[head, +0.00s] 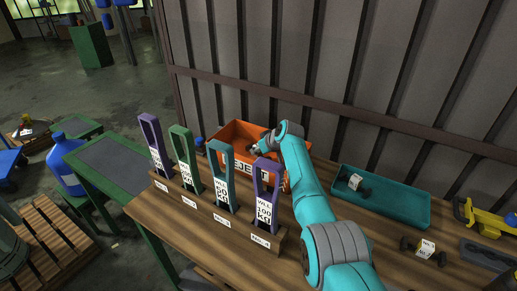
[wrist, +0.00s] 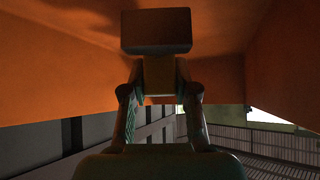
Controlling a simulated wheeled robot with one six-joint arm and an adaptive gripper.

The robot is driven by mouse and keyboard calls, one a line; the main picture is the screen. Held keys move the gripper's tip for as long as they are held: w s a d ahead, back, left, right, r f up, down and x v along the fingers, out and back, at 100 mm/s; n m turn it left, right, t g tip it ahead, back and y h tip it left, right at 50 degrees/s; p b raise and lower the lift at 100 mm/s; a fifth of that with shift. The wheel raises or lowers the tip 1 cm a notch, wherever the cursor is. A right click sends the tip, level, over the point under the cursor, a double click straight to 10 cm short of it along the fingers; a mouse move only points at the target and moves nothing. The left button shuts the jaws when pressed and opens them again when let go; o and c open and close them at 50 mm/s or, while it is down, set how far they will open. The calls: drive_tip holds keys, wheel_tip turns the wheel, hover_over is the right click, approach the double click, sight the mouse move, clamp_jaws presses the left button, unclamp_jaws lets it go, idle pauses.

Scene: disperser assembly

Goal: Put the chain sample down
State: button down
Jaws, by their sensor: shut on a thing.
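My gripper (head: 256,148) reaches into the orange bin (head: 232,131), whose front label reads partly "REJECT". In the wrist view my gripper (wrist: 160,88) has its two fingers closed on the chain sample (wrist: 156,32), seen as a shaded block with a wider top part. Orange bin walls (wrist: 60,60) surround it in that view. In the head view my wrist and the bin's front wall hide most of the held sample. I cannot tell whether the sample touches the bin floor.
A wooden rack (head: 218,212) with several upright tagged links, purple, green and blue, stands in front of the bin. A teal tray (head: 400,205) holding a tagged sample (head: 354,183) lies to the right. Another tagged sample (head: 425,249) and a yellow tool (head: 485,220) lie farther right.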

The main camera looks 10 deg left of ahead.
drive_tip(key=shift+f, duration=0.1)
drive_tip(key=c, duration=0.9)
unclamp_jaws()
drive_tip(key=shift+r, duration=0.6)
drive_tip(key=shift+v, duration=5.95)
